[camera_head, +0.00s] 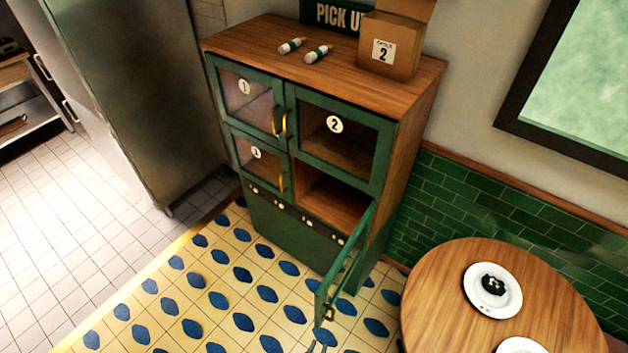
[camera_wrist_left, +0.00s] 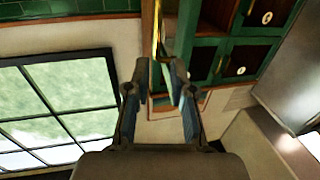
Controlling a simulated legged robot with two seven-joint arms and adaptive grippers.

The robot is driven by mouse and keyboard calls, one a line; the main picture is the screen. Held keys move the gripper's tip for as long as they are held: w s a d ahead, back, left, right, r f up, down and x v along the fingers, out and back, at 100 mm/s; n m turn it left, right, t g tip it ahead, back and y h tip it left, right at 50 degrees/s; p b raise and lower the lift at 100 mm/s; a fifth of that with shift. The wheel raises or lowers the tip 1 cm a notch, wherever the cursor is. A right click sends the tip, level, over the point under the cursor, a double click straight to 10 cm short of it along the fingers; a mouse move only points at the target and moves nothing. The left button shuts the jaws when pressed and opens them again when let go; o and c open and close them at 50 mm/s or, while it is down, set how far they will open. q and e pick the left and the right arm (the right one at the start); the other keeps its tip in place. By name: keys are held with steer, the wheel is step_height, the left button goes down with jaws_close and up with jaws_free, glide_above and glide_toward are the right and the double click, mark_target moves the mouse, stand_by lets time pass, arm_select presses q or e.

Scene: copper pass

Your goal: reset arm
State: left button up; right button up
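My left gripper (camera_head: 318,347) barely shows at the bottom edge of the head view, just below the open green cabinet door (camera_head: 345,268). In the left wrist view its two fingers (camera_wrist_left: 158,72) stand apart with nothing seen held between them. The door's edge and the gold handle (camera_wrist_left: 157,22) lie just beyond the fingertips there; I cannot tell whether they touch. The green and wood cabinet (camera_head: 290,222) has its lower right compartment (camera_head: 332,200) open and empty-looking. My right gripper is in neither view.
A round wooden table (camera_head: 440,300) with plates stands at the right. On the cabinet top are a cardboard box (camera_head: 390,45) and two small bottles (camera_head: 316,54). A steel fridge (camera_head: 140,90) stands left. The tiled floor (camera_head: 215,290) before the cabinet is clear.

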arm_select(q)
steer(key=s+a+f+g+y+b, duration=0.15)
steer(key=a+f, duration=0.25)
steer(key=f, duration=0.5)
steer(key=s+a+f+g+y, duration=0.1)
steer(key=s+a+f+g, duration=0.15)
steer(key=f, duration=0.55)
steer(key=s+a+f+g+y+b, duration=0.1)
steer(key=s+a+f+g, duration=0.2)
steer(key=f, duration=0.6)
steer(key=s+a+f+n+g+y+b, duration=0.1)
steer(key=s+a+f+g+y, duration=0.3)
steer(key=s+a+f+g, duration=0.4)
steer(key=s+a+f+n, duration=0.1)
steer(key=s+a+f, duration=0.6)
steer(key=s+a, duration=0.1)
steer(key=shift+a+n, duration=0.3)
steer(key=shift+a, duration=0.3)
steer(key=shift+w, duration=0.1)
